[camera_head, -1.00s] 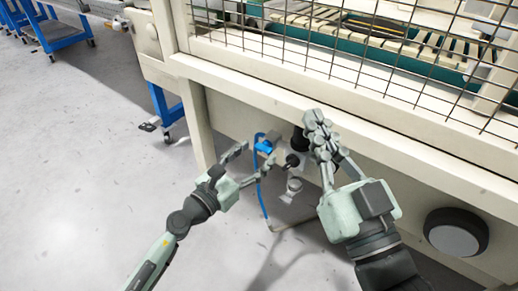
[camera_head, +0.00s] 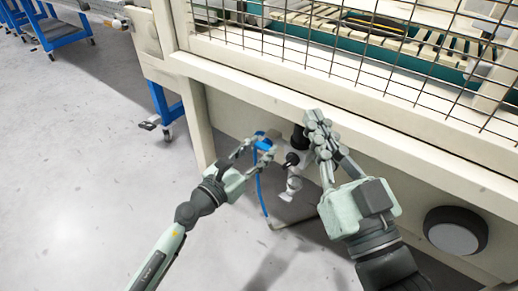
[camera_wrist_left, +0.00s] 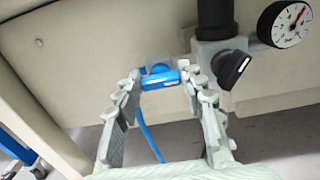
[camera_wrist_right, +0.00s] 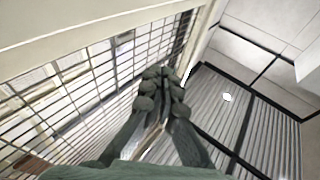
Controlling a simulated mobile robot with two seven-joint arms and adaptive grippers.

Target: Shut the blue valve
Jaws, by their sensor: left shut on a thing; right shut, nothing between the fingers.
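The blue valve (camera_head: 263,144) sits on the pipework under the machine's front edge. In the left wrist view its blue handle (camera_wrist_left: 158,79) lies between the fingertips of my left gripper (camera_wrist_left: 161,76). My left gripper (camera_head: 254,150) is shut on the handle, with one finger on each side. The fingers partly cover the valve in the head view. My right gripper (camera_head: 318,122) is shut and empty, raised in front of the machine's beam to the right of the valve. Its closed fingers also show in the right wrist view (camera_wrist_right: 162,75).
A black knob (camera_wrist_left: 231,68) and a round pressure gauge (camera_wrist_left: 287,25) are right of the valve. A blue hose (camera_head: 260,195) hangs below it. The cream machine beam (camera_head: 250,95) runs just above, with wire mesh over it.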

